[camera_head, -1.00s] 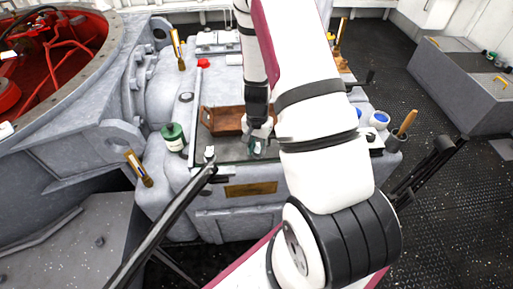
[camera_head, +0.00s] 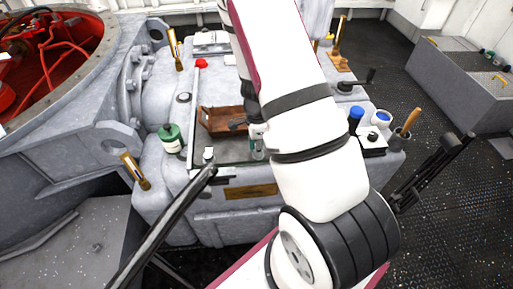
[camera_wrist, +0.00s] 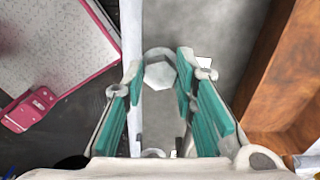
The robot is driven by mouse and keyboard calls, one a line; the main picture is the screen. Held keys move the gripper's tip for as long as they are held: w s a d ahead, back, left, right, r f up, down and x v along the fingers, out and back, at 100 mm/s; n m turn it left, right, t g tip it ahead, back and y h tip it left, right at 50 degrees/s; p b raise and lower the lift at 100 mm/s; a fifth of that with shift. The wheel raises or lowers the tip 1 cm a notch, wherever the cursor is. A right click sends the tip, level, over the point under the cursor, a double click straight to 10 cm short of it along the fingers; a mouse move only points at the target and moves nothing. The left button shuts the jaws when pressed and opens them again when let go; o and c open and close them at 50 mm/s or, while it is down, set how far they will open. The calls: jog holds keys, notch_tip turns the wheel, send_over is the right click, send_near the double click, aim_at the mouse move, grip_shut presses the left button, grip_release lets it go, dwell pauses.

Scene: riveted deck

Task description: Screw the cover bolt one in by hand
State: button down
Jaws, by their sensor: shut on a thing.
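In the wrist view a grey hex bolt head (camera_wrist: 160,74), which I take to be cover bolt one, sits between the teal-padded fingers of my gripper (camera_wrist: 160,80). The gripper is shut on it. The bolt's shank is hidden below its head. In the head view my gripper (camera_head: 257,145) is low over the front part of the grey cover plate (camera_head: 233,148), partly hidden by my arm. I cannot tell how deep the bolt sits. A small pale-topped fitting (camera_head: 208,154) stands at the plate's front left corner.
A brown wooden tray (camera_head: 210,124) lies close behind my gripper; its wall also shows in the wrist view (camera_wrist: 262,75). A green canister (camera_head: 171,138) stands at left. Blue-capped containers (camera_head: 355,118) and a holder with a wooden handle (camera_head: 400,138) stand at right. A red knob (camera_head: 201,63) is behind.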

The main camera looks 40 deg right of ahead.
jog(key=m, duration=0.5)
jog(key=shift+w+d+r+m, duration=0.1)
jog(key=shift+w+m, duration=0.1)
jog(key=shift+m, duration=0.1)
jog(key=m, duration=0.5)
jog(key=shift+m, duration=0.3)
jog(key=m, duration=0.5)
jog(key=shift+d, duration=0.15)
jog(key=m, duration=0.5)
jog(key=shift+s, duration=0.1)
jog(key=shift+m, duration=0.4)
jog(key=c, duration=1.3)
grip_release()
notch_tip(320, 180, up, 12)
